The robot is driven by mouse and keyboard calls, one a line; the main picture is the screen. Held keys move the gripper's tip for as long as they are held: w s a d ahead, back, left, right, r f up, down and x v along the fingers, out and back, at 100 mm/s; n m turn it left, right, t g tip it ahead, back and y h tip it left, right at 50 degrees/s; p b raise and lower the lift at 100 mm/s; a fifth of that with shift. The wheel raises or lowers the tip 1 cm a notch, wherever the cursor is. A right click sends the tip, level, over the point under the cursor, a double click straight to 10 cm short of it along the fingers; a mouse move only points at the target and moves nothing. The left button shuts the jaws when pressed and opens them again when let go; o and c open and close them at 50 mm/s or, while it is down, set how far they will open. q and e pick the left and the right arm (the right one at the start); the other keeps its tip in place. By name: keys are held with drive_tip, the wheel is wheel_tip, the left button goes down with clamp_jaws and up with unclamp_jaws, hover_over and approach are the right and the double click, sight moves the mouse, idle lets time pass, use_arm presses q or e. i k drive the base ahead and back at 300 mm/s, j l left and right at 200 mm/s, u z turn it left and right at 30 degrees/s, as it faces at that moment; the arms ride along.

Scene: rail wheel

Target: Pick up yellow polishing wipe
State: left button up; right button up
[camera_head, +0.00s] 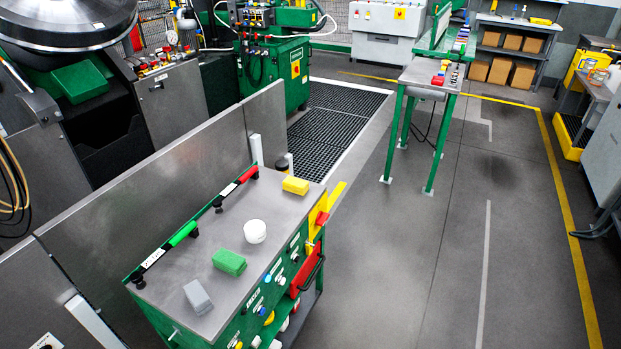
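The yellow polishing wipe (296,185) is a small yellow block. It lies on the grey metal top of a green workbench cart (185,265), near the cart's far right corner. Neither of my grippers shows in the head view.
A white round cup or jar (255,231), a green block (229,262) and a grey block (198,297) stand on the cart top. Green and red handles (236,187) line its back edge. A grey panel (150,200) stands behind. The floor (400,270) to the right is clear.

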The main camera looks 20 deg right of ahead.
sight(300, 188)
drive_tip(key=i+l+u, duration=0.1)
drive_tip(key=l, duration=0.3)
drive_tip(key=i+l+u, duration=0.25)
drive_tip(key=l, duration=0.55)
drive_tip(key=i+l+u, duration=0.1)
drive_tip(key=i+l, duration=0.15)
drive_tip(key=l, duration=0.15)
drive_tip(key=i+l+u, duration=0.1)
drive_tip(key=l, duration=0.3)
